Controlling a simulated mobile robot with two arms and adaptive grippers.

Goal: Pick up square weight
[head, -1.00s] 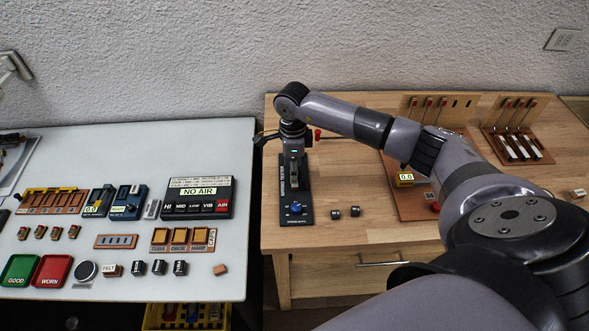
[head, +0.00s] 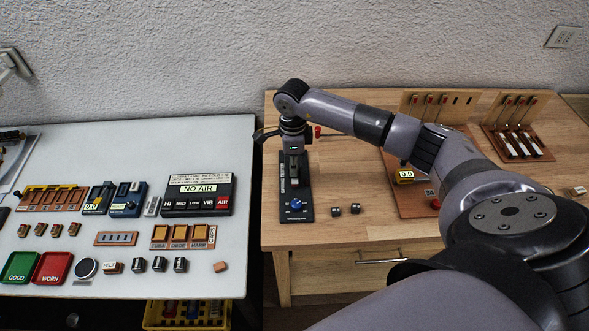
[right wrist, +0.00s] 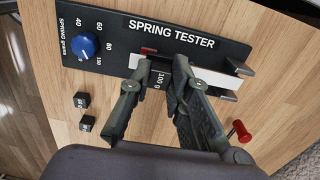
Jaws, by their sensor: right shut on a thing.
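My right gripper (right wrist: 152,95) is over the black spring tester (head: 306,209) on the wooden bench. It is shut on a small dark weight marked 100 g (right wrist: 159,79), which is mostly hidden between the fingers. In the head view my right gripper (head: 293,163) points down at the tester's upper part. I cannot tell if the weight touches the tester. Two small dark square weights (right wrist: 83,100) lie on the wood beside the tester; they also show in the head view (head: 336,211). My left gripper is out of view.
The tester has a blue knob (right wrist: 83,45) and a light bar (right wrist: 204,77). A red-handled tool (right wrist: 239,131) lies close by. The white table (head: 60,304) at the left holds trays, labelled boxes and several small blocks.

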